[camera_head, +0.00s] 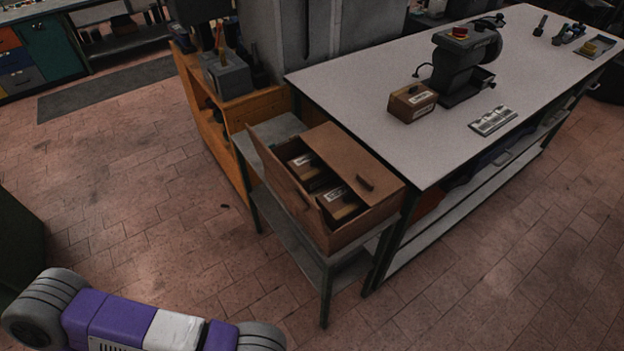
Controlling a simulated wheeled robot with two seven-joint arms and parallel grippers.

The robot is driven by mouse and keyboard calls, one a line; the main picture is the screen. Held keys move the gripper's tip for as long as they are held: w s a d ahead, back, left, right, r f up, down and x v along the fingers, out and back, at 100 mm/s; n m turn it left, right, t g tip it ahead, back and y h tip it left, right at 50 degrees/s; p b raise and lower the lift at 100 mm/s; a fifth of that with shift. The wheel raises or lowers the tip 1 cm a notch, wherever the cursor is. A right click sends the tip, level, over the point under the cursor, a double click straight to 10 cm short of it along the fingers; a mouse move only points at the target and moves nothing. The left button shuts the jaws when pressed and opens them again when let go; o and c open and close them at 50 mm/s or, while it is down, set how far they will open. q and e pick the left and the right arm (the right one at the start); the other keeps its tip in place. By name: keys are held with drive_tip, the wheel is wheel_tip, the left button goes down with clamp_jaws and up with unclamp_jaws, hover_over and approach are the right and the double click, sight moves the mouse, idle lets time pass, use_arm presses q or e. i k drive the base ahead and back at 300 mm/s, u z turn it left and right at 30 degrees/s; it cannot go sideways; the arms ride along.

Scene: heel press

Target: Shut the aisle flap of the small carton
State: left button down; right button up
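The small carton (350,233) is an open-topped brown box on a grey side stand, at the left end of the white workbench. Its bench-side flap (345,155) lies flat over part of the top and has a dark handle. The flap on the open-floor side (277,172) is raised and leans outward, leaving a gap between the two flaps. Inside the gap, several labelled dark and tan packs (340,204) show. Neither of my grippers is in view.
The grey stand (332,285) has a lower shelf. The white workbench (375,75) carries a small labelled brown box (412,102), a dark press (462,65) and a label sheet (493,120). An orange wooden cabinet (205,110) stands behind.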

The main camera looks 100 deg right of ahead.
sight(298, 194)
drive_tip(key=z, duration=3.3)
drive_tip(key=i, duration=0.5)
drive_tip(key=z, duration=1)
drive_tip(key=k, duration=1.25)
drive_tip(key=u, duration=0.75)
drive_tip(key=i, duration=0.55)
drive_tip(key=u, duration=0.1)
